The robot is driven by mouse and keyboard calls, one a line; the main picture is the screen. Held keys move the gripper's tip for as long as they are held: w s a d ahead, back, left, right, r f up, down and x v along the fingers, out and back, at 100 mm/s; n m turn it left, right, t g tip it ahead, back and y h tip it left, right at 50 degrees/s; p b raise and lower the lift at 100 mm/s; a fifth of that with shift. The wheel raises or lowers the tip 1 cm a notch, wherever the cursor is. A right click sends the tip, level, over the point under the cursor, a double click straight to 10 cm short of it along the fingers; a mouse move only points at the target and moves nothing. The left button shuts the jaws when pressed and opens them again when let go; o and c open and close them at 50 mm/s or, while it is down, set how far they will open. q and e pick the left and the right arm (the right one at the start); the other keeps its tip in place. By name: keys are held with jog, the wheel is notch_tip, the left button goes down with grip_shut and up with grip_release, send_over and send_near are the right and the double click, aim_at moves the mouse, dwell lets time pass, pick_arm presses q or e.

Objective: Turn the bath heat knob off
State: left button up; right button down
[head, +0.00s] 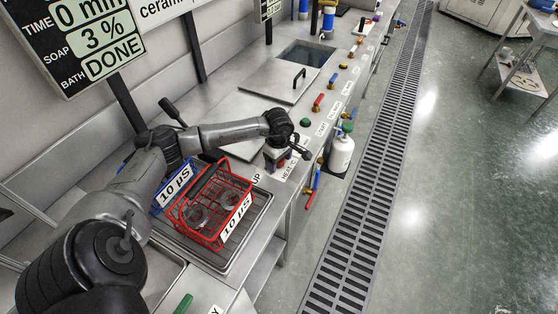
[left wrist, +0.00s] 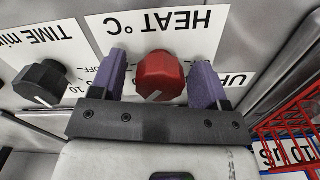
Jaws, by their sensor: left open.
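The red heat knob (left wrist: 160,76) shows in the left wrist view below an upside-down "HEAT °C" label (left wrist: 158,22). Its white pointer mark slants at its lower edge; the scale beneath is mostly hidden by my gripper. My left gripper (left wrist: 161,64) is open, with one purple finger on each side of the knob. Narrow gaps seem to remain, and I cannot tell whether either finger touches it. In the head view my left gripper (head: 298,150) is above the bench front, where it hides the knob. My right gripper is not in view.
A black knob (left wrist: 41,82) under "TIME min" is left of the heat knob. A red wire basket (head: 207,233) stands on a rack near my left arm. A white bottle (head: 341,153) hangs at the bench front. A sign (head: 82,38) reads "BATH DONE".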

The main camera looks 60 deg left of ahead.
pick_arm(q)
jog(key=shift+c, duration=0.2)
jog(key=c, duration=0.9)
